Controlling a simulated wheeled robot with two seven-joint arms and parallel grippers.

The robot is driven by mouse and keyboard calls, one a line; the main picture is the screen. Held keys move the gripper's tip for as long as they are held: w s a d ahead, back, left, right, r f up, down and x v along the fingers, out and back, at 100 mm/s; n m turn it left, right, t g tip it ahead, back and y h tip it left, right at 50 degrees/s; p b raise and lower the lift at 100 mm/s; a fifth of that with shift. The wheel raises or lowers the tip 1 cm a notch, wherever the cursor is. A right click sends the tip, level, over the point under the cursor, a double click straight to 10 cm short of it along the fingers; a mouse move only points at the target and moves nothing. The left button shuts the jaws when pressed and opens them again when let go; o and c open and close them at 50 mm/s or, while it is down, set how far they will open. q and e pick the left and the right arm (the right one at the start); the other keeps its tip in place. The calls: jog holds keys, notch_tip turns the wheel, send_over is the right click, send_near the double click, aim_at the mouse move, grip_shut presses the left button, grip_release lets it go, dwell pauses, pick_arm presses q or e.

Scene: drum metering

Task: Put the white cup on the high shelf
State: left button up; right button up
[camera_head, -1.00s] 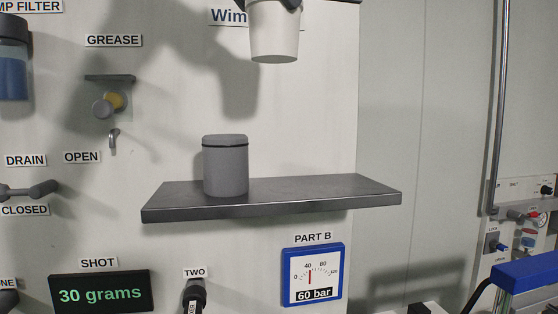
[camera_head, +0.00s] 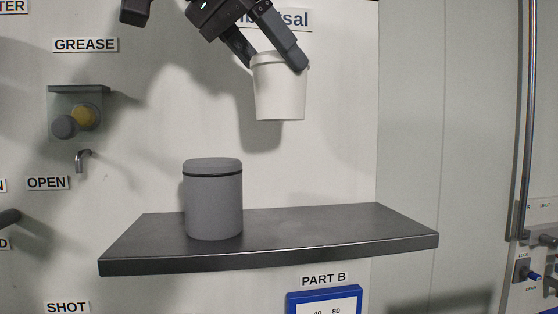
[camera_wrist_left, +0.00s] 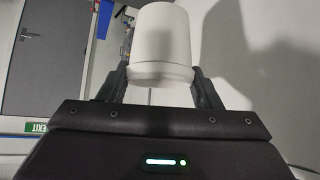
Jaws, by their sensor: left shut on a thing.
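The white cup (camera_head: 279,92) hangs upright in the air above the dark shelf (camera_head: 330,229), clear of its surface. My left gripper (camera_head: 268,58) comes in from the top and is shut on the cup near its rim. In the left wrist view the cup (camera_wrist_left: 162,48) sits between the two fingers (camera_wrist_left: 162,84). The shelf is a dark slab fixed to the pale wall panel. My right gripper is not in view.
A grey lidded canister (camera_head: 213,200) stands on the left part of the shelf. The shelf's middle and right are bare. A grease fitting (camera_head: 78,118) sticks out of the panel at the left. A blue-framed gauge (camera_head: 324,301) is below the shelf.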

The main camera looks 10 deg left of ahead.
aim_at(262, 95)
pick_arm(q)
jog(key=shift+s+a+f, duration=0.1)
jog(key=shift+s+f, duration=0.05)
jog(key=shift+f, duration=0.45)
jog(key=shift+s+a+f, duration=0.1)
jog(key=shift+s+f, duration=0.05)
jog(key=shift+f, duration=0.45)
jog(key=f, duration=0.3)
jog(key=shift+s+d, duration=0.1)
jog(key=shift+s, duration=0.15)
notch_tip(262, 95, down, 7)
jog(key=shift+d+r, duration=0.1)
jog(key=shift+r, duration=0.1)
jog(key=shift+f, duration=0.3)
jog(key=shift+w+a+f, duration=0.15)
jog(key=shift+a, duration=0.05)
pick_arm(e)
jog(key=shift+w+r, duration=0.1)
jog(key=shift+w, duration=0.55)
